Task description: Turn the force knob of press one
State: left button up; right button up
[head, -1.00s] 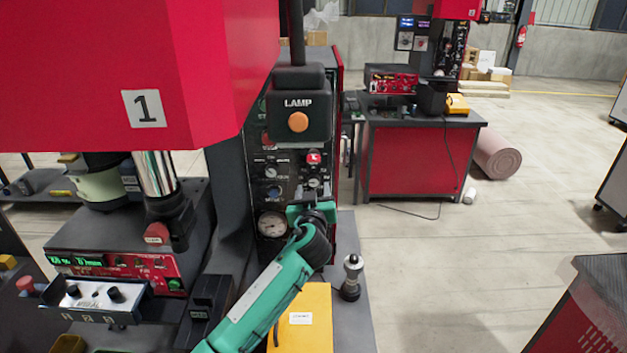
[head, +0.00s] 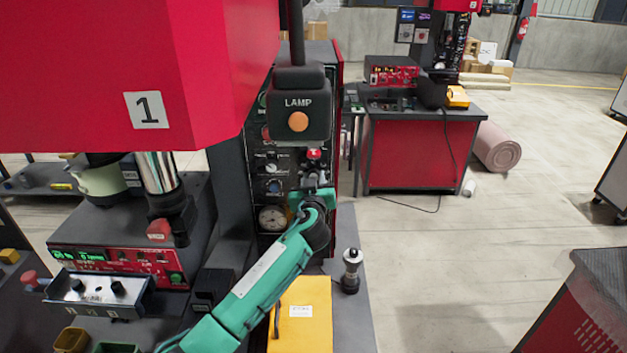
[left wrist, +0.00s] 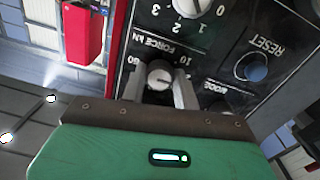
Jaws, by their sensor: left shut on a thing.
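Press one (head: 200,85) is the red machine marked 1 at the left of the head view. Its dark control panel (head: 270,160) stands behind the lamp box, with knobs, buttons and a gauge. In the left wrist view the force knob (left wrist: 160,75) is a small pale round knob, upside down, beside the words FORCE kN and a printed scale. My left gripper (left wrist: 159,90) has one finger on each side of this knob and is shut on it. In the head view my left gripper (head: 316,188) is at the panel's right side and hides the knob.
A lamp box (head: 303,104) with an orange button hangs just above my left gripper. In the left wrist view a blue reset button (left wrist: 254,68) and a larger white knob (left wrist: 203,5) are close by. A gauge (head: 272,218) sits lower left.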

pick_arm(q)
jog(key=shift+m+b, duration=1.2)
jog(key=shift+m, duration=3.1)
jog(key=o, duration=1)
jog(key=shift+c, duration=0.2)
